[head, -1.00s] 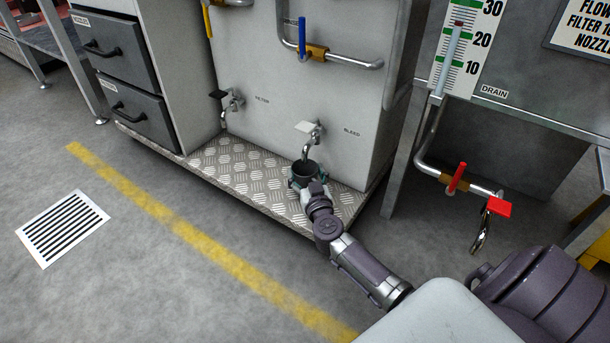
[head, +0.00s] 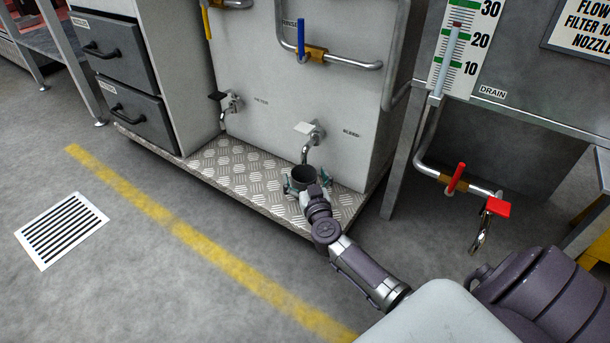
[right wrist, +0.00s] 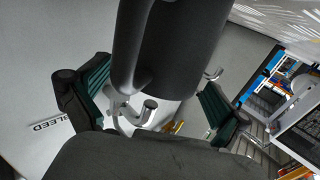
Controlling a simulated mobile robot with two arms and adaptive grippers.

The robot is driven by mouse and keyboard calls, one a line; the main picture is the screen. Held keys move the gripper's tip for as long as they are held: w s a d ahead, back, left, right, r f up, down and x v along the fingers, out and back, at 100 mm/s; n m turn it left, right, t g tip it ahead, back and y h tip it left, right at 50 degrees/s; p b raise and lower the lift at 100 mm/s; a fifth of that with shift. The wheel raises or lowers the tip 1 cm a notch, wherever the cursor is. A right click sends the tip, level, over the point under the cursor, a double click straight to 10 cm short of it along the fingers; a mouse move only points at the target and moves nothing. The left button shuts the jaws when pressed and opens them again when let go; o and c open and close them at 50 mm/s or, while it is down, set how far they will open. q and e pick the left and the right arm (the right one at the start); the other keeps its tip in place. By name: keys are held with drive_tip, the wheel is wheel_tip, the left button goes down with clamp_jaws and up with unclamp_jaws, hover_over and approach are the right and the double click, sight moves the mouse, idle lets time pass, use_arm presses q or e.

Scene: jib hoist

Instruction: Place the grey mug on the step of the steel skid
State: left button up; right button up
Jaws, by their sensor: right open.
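The grey mug (head: 304,174) is upright on the diamond-plate step (head: 238,175) of the steel skid, just below the bleed tap (head: 309,137). My right gripper (head: 304,187) is around the mug with its fingers spread open on either side. In the right wrist view the dark mug (right wrist: 175,50) fills the upper middle, between the two green-padded fingers, and gaps show between the pads and the mug. The mug's base is hidden by my gripper in the head view. My left gripper is out of view.
A drain pipe with a red-handled tap (head: 497,207) is at right under a metal bench. A yellow floor line (head: 160,212) and a floor grate (head: 62,229) lie in front, with open floor around them.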

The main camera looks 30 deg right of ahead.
drive_tip(key=shift+s+f, duration=0.1)
drive_tip(key=shift+f, duration=0.25)
drive_tip(key=shift+r, duration=0.25)
drive_tip(key=shift+s+a+r+p, duration=0.1)
drive_tip(key=shift+s+r+p, duration=0.15)
drive_tip(key=shift+p, duration=0.3)
drive_tip(key=p+v, duration=0.2)
drive_tip(key=v, duration=0.1)
drive_tip(key=p+v, duration=0.2)
drive_tip(key=v, duration=0.1)
drive_tip(key=p+v, duration=0.1)
drive_tip(key=v, duration=0.3)
drive_tip(key=shift+r+p, duration=0.4)
drive_tip(key=shift+s+a+f, duration=0.15)
drive_tip(key=shift+s+a, duration=0.05)
drive_tip(key=shift+s, duration=0.45)
